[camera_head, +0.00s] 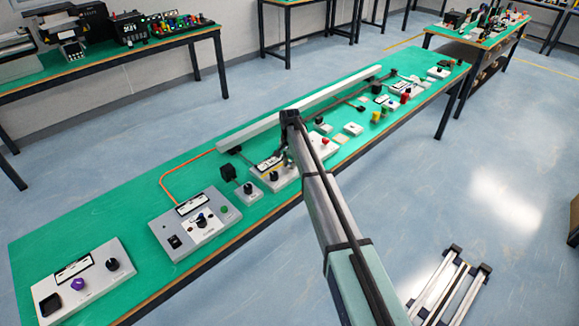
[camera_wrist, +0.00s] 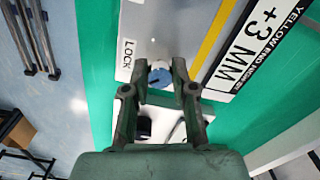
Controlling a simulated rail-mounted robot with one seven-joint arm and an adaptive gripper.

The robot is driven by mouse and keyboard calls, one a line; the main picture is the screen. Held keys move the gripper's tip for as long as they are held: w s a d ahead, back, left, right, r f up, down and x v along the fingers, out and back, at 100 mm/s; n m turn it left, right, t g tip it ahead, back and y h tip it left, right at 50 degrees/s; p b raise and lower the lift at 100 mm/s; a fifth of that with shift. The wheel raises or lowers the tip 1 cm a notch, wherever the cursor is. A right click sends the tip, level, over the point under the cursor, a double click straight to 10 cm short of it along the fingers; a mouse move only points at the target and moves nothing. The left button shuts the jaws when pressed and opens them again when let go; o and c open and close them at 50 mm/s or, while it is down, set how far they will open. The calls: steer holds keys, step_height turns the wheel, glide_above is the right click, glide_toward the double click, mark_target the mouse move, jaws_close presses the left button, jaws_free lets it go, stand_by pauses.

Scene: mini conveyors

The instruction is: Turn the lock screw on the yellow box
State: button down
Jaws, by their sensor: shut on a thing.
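The lock screw is a small round blue knob (camera_wrist: 160,77) beside the "LOCK" label (camera_wrist: 127,55) near the box's edge. My gripper (camera_wrist: 161,80) has its fingers closed on either side of this knob. In the head view my arm reaches down to the box (camera_head: 284,181) at the middle of the bench, and the arm hides part of the box and the fingertips.
A dark round knob (camera_wrist: 144,125) on a white plate sits close under my fingers. In the head view, grey control boxes (camera_head: 205,238) stand to the left on the green bench (camera_head: 120,225). A long pale rail (camera_head: 320,100) runs along the back.

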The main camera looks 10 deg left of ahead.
steer(key=n+b, duration=0.2)
steer(key=n, duration=0.3)
steer(key=shift+d+f+n, duration=0.1)
steer(key=shift+n, duration=0.3)
steer(key=shift+n+b, duration=0.7)
steer(key=shift+n, duration=1.5)
steer(key=c, duration=0.9)
jaws_free()
steer(key=shift+c, duration=0.2)
step_height(320, 180, up, 12)
